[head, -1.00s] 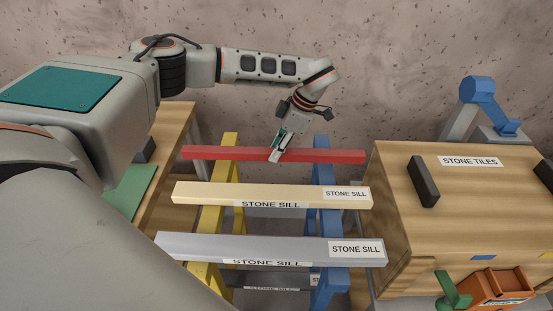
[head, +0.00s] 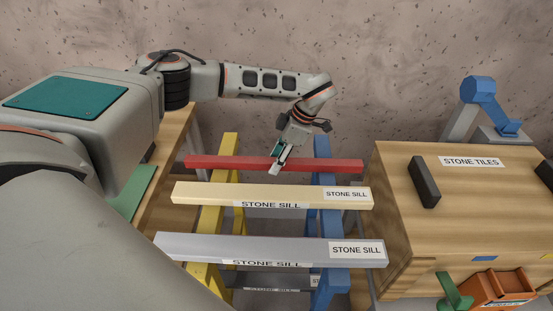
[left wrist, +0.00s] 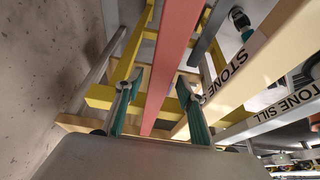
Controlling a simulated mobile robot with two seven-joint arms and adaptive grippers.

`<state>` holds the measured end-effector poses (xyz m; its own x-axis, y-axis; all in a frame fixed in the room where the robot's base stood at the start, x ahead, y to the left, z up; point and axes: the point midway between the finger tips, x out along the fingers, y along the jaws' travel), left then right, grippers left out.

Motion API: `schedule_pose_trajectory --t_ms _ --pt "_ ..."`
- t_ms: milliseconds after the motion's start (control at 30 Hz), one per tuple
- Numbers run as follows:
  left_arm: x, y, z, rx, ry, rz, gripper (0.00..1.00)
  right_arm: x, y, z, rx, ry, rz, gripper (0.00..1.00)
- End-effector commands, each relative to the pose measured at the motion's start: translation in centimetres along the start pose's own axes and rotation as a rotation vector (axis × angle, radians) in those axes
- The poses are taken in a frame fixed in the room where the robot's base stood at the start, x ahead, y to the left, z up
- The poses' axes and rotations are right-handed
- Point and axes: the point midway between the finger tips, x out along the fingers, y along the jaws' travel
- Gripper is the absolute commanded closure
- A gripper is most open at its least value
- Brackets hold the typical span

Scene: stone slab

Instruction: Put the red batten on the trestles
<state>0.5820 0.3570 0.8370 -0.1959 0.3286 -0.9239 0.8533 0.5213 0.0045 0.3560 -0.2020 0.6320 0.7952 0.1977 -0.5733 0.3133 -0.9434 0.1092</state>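The red batten (head: 220,163) lies level across the yellow trestle (head: 231,145) and the blue trestle (head: 322,147), behind two sills. It appears to rest on both, though contact is not clear. My left gripper (head: 278,166) is at the batten's middle. In the left wrist view its fingers (left wrist: 157,92) stand on either side of the batten (left wrist: 170,60). A gap shows on the left side, and the right finger is close to the batten. My right gripper is not in view.
A cream stone sill (head: 275,194) and a grey stone sill (head: 250,247) lie across the trestles in front of the batten. A wooden bench (head: 390,200) stands at the right, with a dark block (head: 423,181) on it. A concrete wall (head: 400,60) is behind.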

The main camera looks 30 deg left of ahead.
Motion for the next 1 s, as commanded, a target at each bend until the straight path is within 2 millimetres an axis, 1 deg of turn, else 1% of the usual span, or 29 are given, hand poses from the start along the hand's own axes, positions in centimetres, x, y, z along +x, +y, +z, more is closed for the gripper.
schedule_pose_trajectory --t_ms 100,233,500,700,833,1000 --pt "-0.4 0.0 -0.1 0.0 -0.001 0.001 0.61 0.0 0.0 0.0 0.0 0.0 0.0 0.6" --pt "-2.0 0.1 -0.1 0.0 -0.002 0.003 0.61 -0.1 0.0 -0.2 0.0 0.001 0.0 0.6" --pt "-7.6 0.1 -0.1 -0.002 -0.002 0.005 0.61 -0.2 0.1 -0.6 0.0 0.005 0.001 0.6" --pt "-10.8 0.1 -0.1 -0.001 0.0 0.003 0.61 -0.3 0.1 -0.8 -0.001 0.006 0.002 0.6" --pt "-11.8 0.0 -0.1 -0.001 0.0 0.001 0.61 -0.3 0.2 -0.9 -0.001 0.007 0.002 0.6" --pt "-12.3 0.0 -0.1 0.0 0.0 0.0 0.61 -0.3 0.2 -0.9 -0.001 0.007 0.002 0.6"
